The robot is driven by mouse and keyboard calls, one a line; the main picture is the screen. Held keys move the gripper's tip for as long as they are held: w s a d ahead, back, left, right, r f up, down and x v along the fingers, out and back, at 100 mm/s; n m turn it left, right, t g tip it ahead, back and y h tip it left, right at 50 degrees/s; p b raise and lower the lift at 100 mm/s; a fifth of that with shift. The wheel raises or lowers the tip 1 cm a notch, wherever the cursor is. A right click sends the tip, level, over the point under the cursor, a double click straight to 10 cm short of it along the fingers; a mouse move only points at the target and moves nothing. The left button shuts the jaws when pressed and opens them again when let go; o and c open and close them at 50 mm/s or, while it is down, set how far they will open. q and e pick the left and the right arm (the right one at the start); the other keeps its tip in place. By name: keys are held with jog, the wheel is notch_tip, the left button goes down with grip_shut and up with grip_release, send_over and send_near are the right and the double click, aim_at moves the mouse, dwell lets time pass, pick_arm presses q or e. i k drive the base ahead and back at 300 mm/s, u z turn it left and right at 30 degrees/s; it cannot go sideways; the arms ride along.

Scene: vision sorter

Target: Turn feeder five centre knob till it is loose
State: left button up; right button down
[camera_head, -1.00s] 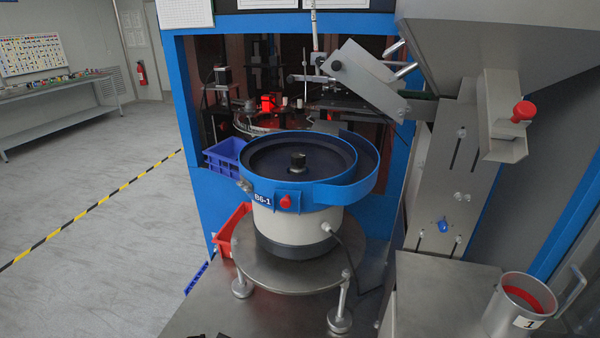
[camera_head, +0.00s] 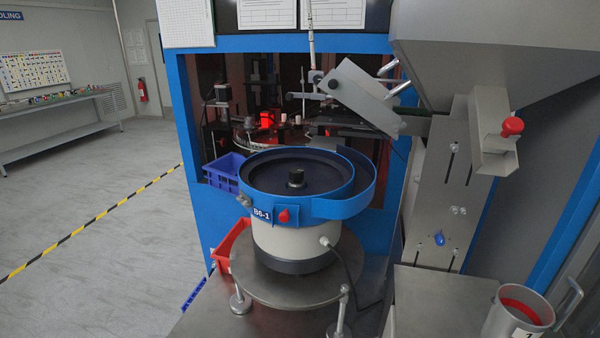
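The bowl feeder (camera_head: 292,238) has a blue rim and a white body, with a label that seems to read B6-1. Its black centre knob (camera_head: 296,178) stands upright in the middle of the dark bowl floor. Whether the knob is tight or loose cannot be told. Neither of my grippers is in view, and nothing touches the knob.
The feeder stands on a round metal table (camera_head: 290,284). A blue bin (camera_head: 222,172) and a red bin (camera_head: 229,243) are at its left. A metal hopper chute (camera_head: 493,130) hangs at the right. A mug-like metal container (camera_head: 519,312) stands front right. The floor at left is open.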

aim_at(295, 174)
jog(key=k, duration=0.4)
jog(key=u, duration=2.05)
jog(key=i, duration=1.75)
jog(key=z, duration=4.25)
